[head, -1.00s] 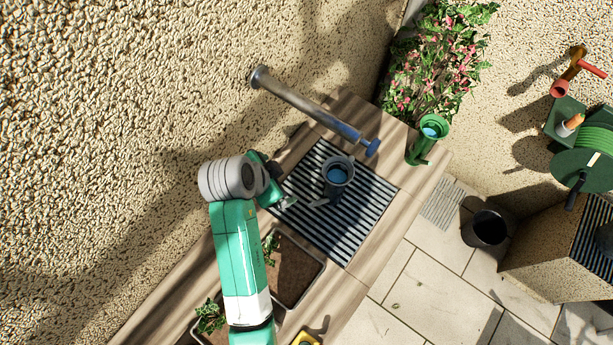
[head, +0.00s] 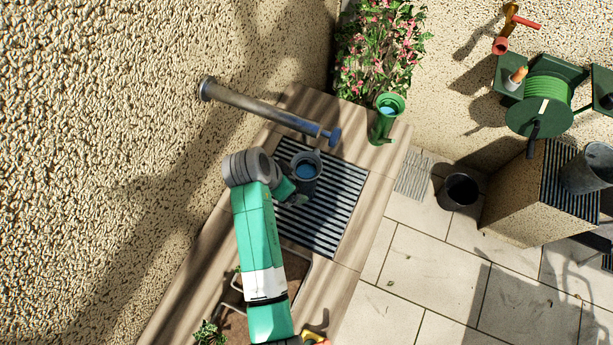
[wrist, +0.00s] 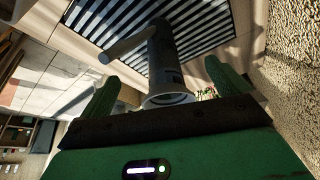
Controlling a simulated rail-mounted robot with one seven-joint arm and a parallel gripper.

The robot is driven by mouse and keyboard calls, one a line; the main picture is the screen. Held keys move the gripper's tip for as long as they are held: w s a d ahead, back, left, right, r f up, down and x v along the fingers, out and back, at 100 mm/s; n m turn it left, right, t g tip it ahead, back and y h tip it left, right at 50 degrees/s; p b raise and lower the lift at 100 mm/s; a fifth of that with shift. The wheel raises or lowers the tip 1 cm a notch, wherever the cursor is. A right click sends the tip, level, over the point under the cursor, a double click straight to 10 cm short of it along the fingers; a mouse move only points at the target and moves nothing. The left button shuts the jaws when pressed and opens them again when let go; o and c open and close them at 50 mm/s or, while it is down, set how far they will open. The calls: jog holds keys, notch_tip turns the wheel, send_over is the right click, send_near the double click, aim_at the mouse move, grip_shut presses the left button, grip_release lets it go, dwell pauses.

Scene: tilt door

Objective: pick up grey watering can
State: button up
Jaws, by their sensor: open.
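The grey watering can (head: 305,180) stands upright on the dark slatted grate (head: 345,215), with blue water showing in its open top. In the wrist view the can (wrist: 163,62) shows its spout reaching left and its rim toward my palm. My gripper (head: 291,194) is at the can's near left side in the head view. In the wrist view my gripper (wrist: 160,72) is open, with one green finger on each side of the can. I cannot tell whether either finger touches it. My gripper hides part of the can's lower side in the head view.
A metal tap pipe (head: 265,106) sticks out from the rough wall just behind the can. A green watering can (head: 384,120) stands on the wooden counter (head: 378,190) to the right. Planters lie under my arm. A hose reel (head: 540,115) hangs at the far right.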

aim_at(304, 167)
jog(key=w+d, duration=0.4)
jog(key=shift+w+d, duration=0.15)
jog(key=shift+d, duration=0.25)
jog(key=shift+f, duration=0.55)
jog(key=c, duration=2)
jog(key=shift+c, duration=0.2)
jog(key=shift+p, duration=0.35)
